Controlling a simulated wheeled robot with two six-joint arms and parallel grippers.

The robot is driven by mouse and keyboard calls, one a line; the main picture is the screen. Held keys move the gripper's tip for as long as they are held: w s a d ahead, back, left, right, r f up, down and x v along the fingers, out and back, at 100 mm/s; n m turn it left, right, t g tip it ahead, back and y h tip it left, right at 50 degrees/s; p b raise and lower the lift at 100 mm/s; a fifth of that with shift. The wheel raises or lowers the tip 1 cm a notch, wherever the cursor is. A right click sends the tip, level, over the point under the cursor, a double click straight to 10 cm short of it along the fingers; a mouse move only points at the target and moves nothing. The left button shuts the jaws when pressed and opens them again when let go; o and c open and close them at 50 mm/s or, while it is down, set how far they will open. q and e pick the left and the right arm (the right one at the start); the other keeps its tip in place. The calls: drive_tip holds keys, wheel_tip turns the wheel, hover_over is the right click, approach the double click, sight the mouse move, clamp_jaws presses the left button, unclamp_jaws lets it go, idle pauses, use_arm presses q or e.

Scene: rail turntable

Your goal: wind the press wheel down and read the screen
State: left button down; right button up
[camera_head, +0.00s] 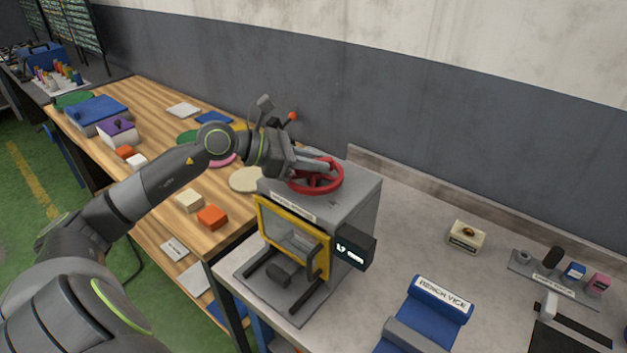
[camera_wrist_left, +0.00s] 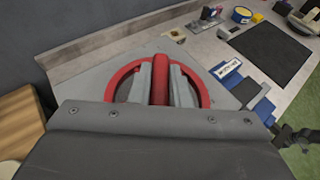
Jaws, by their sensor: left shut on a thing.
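The press (camera_head: 357,195) is a grey box on the bench with a red wheel (camera_head: 332,184) lying flat on its top. My left gripper (camera_head: 316,170) reaches over the wheel from the left and is shut on it. In the left wrist view the two fingers (camera_wrist_left: 160,88) stand on either side of a red spoke of the wheel (camera_wrist_left: 207,92). A small dark screen (camera_head: 350,251) sits on the press's front right corner. It shows white marks too small to read. A yellow-framed guard (camera_head: 322,258) is on the press's front. My right gripper is not in view.
A cream box (camera_head: 466,237) and a small tool rack (camera_head: 558,275) lie further right. The wooden table (camera_head: 150,95) on the left carries several blocks and plates. A wall runs behind. Bare bench lies between press and cream box.

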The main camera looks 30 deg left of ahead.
use_arm(q)
drive_tip(key=m+g+h+b, duration=0.1)
drive_tip(key=m+g+b, duration=0.1)
drive_tip(key=b, duration=0.1)
drive_tip(key=m+g+h+b, duration=0.2)
drive_tip(key=b, duration=0.2)
drive_tip(key=shift+w+f, duration=0.15)
drive_tip(key=shift+f, duration=0.05)
drive_tip(key=shift+m+g+h+b, duration=0.3)
drive_tip(key=shift+m+g+b, duration=0.15)
drive_tip(key=shift+m+g, duration=0.2)
drive_tip(key=m+g+b, duration=0.1)
drive_tip(key=m+g, duration=0.1)
drive_tip(key=g, duration=0.1)
drive_tip(key=shift+r+m+h+b, duration=0.1)
drive_tip(key=shift+m+h+b, duration=0.25)
drive_tip(key=shift+h, duration=0.05)
drive_tip(key=shift+m+g, duration=0.6)
drive_tip(key=shift+g, duration=0.25)
drive_tip(key=shift+b, duration=0.35)
drive_tip(key=c, duration=1.4)
unclamp_jaws()
drive_tip(key=shift+o, duration=0.2)
drive_tip(key=shift+r, duration=0.1)
